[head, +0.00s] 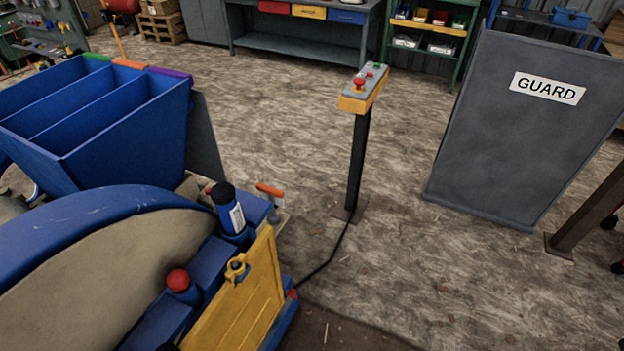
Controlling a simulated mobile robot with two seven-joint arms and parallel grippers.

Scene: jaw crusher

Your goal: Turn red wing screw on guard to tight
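A dark grey panel labelled GUARD (520,130) stands upright on the floor at the right, apart from the blue crusher (95,215) at the left. I see no red wing screw on the panel's visible face. On the crusher, an orange-red bar handle (269,190) sits on a small post near the back corner. A red round knob (178,281) is on the blue frame, and a yellow lug or knob (237,270) is by the yellow panel (235,306). I cannot tell whether any of these is the wing screw. Neither gripper is in view.
A control post (363,95) with a red button stands mid-floor, its cable running to the crusher. A blue three-bay bin (95,110) is at the left. A brown post (590,210) stands at the right. Benches and shelves line the back. The floor between is clear.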

